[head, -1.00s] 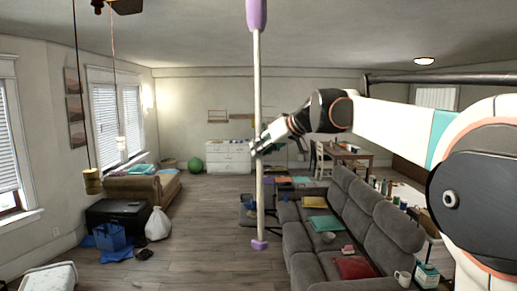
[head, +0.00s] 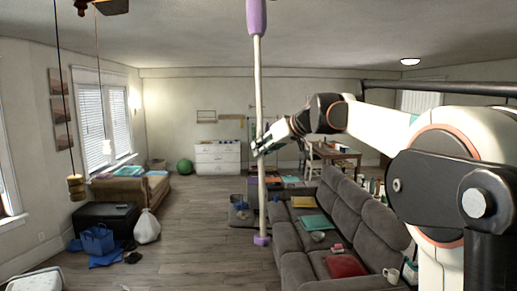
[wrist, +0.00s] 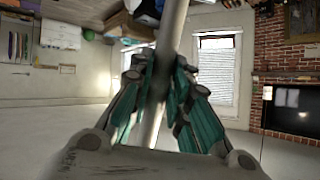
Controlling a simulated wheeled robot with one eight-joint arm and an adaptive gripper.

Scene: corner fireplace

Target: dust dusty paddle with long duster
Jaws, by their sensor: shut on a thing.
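My gripper (head: 262,147) is shut on the pale shaft of the long duster (head: 259,90), which stands nearly upright. The duster has a long purple end (head: 256,16) at the top edge of the picture and a small purple end (head: 262,240) at the bottom. In the wrist view the teal fingers (wrist: 160,95) close around the shaft (wrist: 172,28). At the top left of the head view is part of a brown ceiling fan (head: 102,6), with a dark paddle that may be the dusty one; dust cannot be made out. The duster's top is well right of it.
Two pull cords hang at left, one with a brass-coloured weight (head: 76,187). A grey sofa (head: 300,255) stands at lower right. A black chest (head: 105,222), blue bag (head: 97,238) and white sack (head: 147,227) are at left. The middle floor is clear.

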